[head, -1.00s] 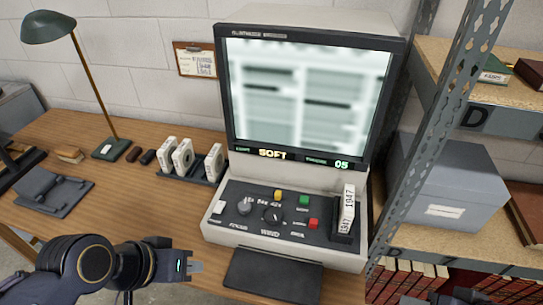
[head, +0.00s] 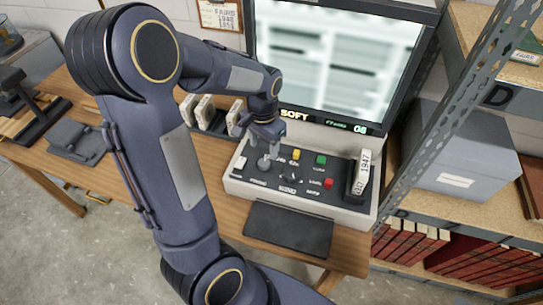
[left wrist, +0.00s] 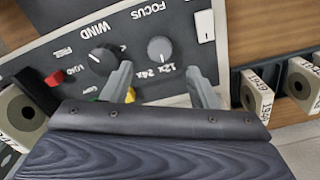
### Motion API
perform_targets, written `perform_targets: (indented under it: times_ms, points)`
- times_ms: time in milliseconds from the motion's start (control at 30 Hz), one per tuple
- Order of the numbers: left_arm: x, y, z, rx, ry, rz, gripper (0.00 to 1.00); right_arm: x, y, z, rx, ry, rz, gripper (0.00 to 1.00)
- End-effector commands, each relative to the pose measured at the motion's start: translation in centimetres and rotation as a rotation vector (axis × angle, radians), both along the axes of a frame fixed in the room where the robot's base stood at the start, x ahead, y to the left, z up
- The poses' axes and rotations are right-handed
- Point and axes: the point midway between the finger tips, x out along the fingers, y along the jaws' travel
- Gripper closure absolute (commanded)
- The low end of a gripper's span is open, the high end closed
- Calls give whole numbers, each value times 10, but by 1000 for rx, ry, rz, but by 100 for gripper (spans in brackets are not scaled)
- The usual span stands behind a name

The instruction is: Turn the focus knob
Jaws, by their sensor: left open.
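The focus knob (left wrist: 160,49) is a round grey dial above the 12x 24x marks in the left wrist view, with FOCUS printed beside it. In the head view the knob (head: 263,163) sits on the left part of the reader's dark control panel. My left gripper (head: 264,142) is open and empty, just above the knob. In the left wrist view its fingertips (left wrist: 160,76) are apart, with the knob between and beyond them; I cannot tell whether they touch it. The screen (head: 337,62) is blurred and its strip reads SOFT. My right gripper is not in view.
The larger WIND knob (left wrist: 103,58) and coloured buttons are close beside the focus knob. A reel box marked 1947 (head: 362,172) stands at the panel's right. A rack of reel boxes (head: 204,108) is left of the reader. A metal shelf (head: 460,120) stands at right.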

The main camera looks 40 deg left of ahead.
Motion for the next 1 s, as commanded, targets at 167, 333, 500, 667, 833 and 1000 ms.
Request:
perform_targets:
  times_ms: [167,333,500,667,833,1000]
  points:
    - [-2,0,-32,0,6,1,46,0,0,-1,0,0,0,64]
    - [-1,0,-54,-1,4,1,46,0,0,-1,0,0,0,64]
    - [-1,0,-63,-1,1,1,46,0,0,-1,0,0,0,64]
    - [-1,0,-64,-1,-1,1,46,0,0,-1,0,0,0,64]
    - [-1,0,-63,-1,-1,1,58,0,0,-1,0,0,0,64]
    - [-1,0,-63,-1,-1,1,80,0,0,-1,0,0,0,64]
